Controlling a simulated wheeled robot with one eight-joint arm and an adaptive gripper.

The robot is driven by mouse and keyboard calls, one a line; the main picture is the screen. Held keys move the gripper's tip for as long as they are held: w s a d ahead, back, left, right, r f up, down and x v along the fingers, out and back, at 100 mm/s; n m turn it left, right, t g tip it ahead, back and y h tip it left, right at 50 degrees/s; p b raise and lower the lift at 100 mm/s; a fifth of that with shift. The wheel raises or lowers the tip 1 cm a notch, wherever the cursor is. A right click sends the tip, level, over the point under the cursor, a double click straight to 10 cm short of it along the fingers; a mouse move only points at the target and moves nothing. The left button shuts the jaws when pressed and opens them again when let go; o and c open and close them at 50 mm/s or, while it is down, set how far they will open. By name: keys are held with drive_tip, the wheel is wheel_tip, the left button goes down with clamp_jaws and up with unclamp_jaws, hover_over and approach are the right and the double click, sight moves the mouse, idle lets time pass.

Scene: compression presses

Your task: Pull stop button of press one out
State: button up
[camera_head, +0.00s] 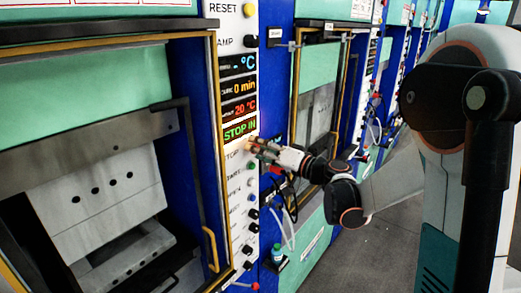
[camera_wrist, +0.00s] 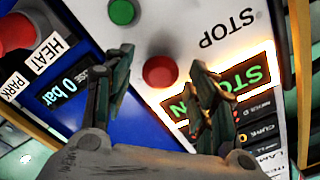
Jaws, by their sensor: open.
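The red stop button (camera_wrist: 160,71) sits on the white panel (camera_wrist: 185,35) below the upside-down word STOP in the wrist view. My gripper (camera_wrist: 161,62) is open, with one finger on each side of the button in that view. I cannot tell whether the fingers touch it. The green display (camera_head: 240,130) just above reads STOP IN.
A green button (camera_wrist: 122,12) is near the stop button. A larger red knob (camera_wrist: 15,33) and a blue panel with a 0 bar display (camera_wrist: 68,87) are at the left. More buttons run down the panel in the head view.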

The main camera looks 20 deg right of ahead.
clamp_jaws()
drive_tip(key=shift+b+v, duration=0.6)
drive_tip(key=shift+v, duration=0.25)
unclamp_jaws()
drive_tip(key=shift+f, duration=0.1)
drive_tip(key=v, duration=1.2)
